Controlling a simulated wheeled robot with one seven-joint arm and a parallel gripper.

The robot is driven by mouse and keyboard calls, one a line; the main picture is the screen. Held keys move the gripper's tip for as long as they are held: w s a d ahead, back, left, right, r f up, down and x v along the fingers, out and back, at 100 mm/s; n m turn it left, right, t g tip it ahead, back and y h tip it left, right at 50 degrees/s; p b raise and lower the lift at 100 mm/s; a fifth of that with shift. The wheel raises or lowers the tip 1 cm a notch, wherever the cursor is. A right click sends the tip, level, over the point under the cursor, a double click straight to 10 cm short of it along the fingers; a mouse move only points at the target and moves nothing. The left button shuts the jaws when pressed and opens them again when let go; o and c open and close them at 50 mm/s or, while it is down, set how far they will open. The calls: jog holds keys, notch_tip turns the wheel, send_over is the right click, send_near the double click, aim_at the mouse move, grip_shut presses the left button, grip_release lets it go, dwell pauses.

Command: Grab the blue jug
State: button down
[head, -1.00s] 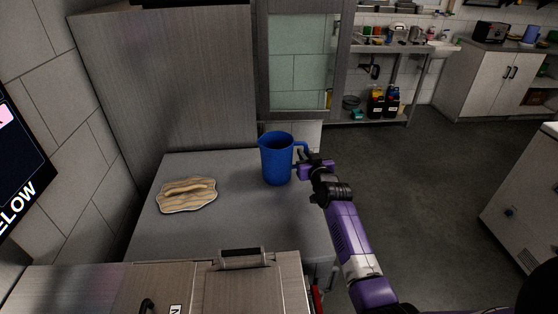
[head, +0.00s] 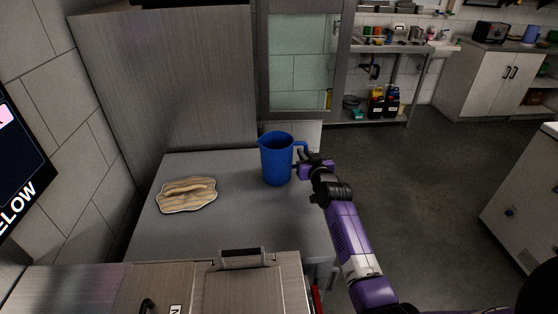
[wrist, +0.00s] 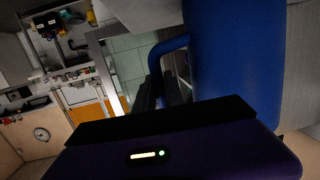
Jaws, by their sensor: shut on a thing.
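The blue jug (head: 276,159) stands upright on the grey table, its handle facing right, towards my arm. My gripper (head: 302,168) is at the jug's right side, at the handle, and is shut on it. In the wrist view the jug's blue body (wrist: 236,55) fills the right, and my dark fingers (wrist: 165,92) are at the handle (wrist: 161,50). The exact contact of the fingertips is partly hidden by the gripper body.
A steel unit with a lid (head: 245,285) is in front. A tall grey cabinet (head: 165,80) stands behind. Open floor (head: 430,180) lies to the right.

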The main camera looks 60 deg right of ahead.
aim_at(305, 142)
jog(key=shift+r+p, duration=1.75)
jog(key=shift+r, duration=0.9)
